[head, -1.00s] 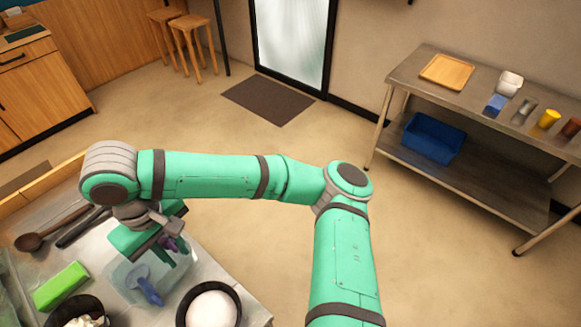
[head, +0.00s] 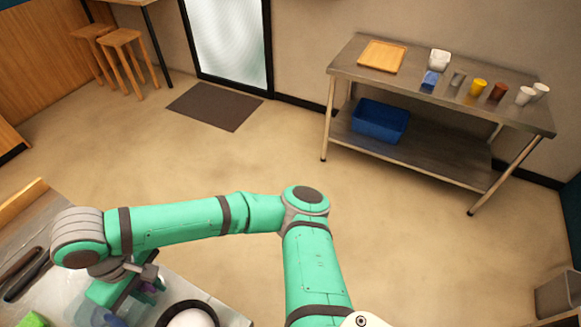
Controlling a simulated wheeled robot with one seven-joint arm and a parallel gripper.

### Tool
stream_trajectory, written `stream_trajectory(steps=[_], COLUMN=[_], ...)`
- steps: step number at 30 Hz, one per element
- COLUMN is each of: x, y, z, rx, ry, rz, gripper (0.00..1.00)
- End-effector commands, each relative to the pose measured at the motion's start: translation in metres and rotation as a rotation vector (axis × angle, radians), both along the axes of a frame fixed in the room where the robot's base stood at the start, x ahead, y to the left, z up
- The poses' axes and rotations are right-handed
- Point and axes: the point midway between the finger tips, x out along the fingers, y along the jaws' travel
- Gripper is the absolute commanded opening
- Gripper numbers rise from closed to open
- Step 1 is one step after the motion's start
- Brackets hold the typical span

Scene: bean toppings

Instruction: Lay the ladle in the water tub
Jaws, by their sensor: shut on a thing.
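The clear water tub (head: 84,308) stands on the counter at the lower left of the head view, mostly behind my gripper and cut by the bottom edge. My gripper (head: 138,296) is low at the tub, pointing down. A blue part shows lower down at the bottom edge, within the tub's outline. Whether the ladle touches the tub floor cannot be told.
A dark bowl with white contents (head: 190,318) stands right of the tub. A green block (head: 32,320) and dark long-handled utensils (head: 25,274) lie to the left. A steel side table (head: 440,95) stands at the far right; the floor between is clear.

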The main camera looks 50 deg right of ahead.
Motion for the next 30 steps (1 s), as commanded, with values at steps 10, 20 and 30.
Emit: stream_trajectory(steps=[10, 20, 30], x=[0.0, 0.001, 0.004], y=[0.001, 0.0, 0.003], z=[0.0, 0.012, 0.073], rx=[0.0, -0.001, -0.002], ry=[0.0, -0.001, -0.003], rz=[0.002, 0.002, 0.006], gripper=[0.4, 0.4, 0.4])
